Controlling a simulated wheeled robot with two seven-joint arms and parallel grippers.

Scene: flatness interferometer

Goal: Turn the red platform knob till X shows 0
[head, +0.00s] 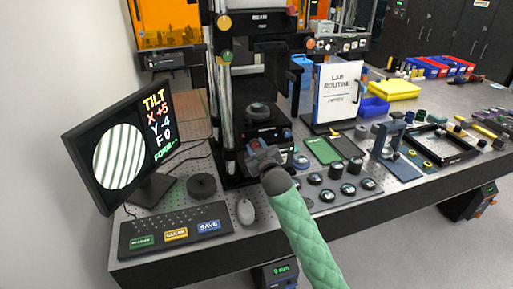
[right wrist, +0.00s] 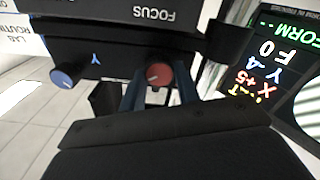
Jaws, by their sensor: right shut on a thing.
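The red platform knob (right wrist: 159,75) is on the front of the black interferometer stage, between my right gripper's two fingers. My right gripper (head: 262,152) is shut on this knob, and its fingers also show in the right wrist view (right wrist: 159,88). In the head view the gripper mostly hides the knob. The tilt monitor (head: 118,150) reads X +5, Y -4 and F 0, with FORM as dashes. It has striped fringes in a round window. The same readout shows upside down in the right wrist view (right wrist: 270,65). My left gripper is not in view.
A blue knob (right wrist: 68,75) sits beside the red one, under a Y label. A keyboard (head: 175,230), a mouse (head: 245,211) and a dark round puck (head: 202,186) lie in front. Several round samples stand on a tray (head: 320,203) to the right. A lab routine board (head: 338,92) stands behind.

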